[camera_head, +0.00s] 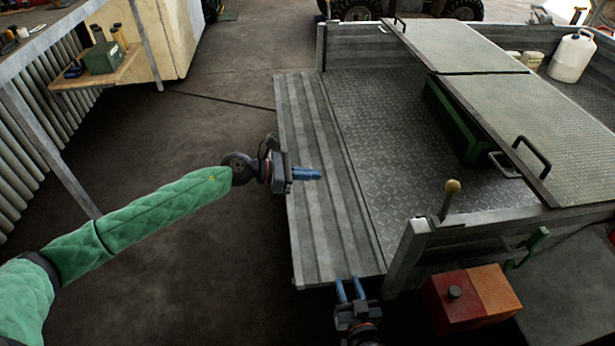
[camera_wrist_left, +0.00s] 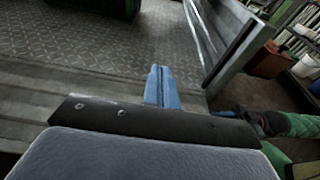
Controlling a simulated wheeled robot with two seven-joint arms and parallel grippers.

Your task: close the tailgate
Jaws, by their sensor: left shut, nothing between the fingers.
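The tailgate (camera_head: 310,225) is a grey ribbed metal panel, folded down level with the trailer bed (camera_head: 385,140) on the bed's left side. In the left wrist view the tailgate (camera_wrist_left: 22,100) is partly hidden by my gripper. My left gripper (camera_head: 318,174) appears over the middle of the tailgate, its blue fingers together and empty, pointing right toward the bed. Those fingers also show in the left wrist view (camera_wrist_left: 160,75). My right gripper (camera_head: 349,287) is at the tailgate's near end, its blue fingers apart with nothing seen between them. I cannot tell whether either gripper touches the panel.
Hinged cover panels (camera_head: 535,115), a green box (camera_head: 455,125) and a white jug (camera_head: 572,57) are on the trailer. The floor (camera_head: 225,110) left of the tailgate is clear.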

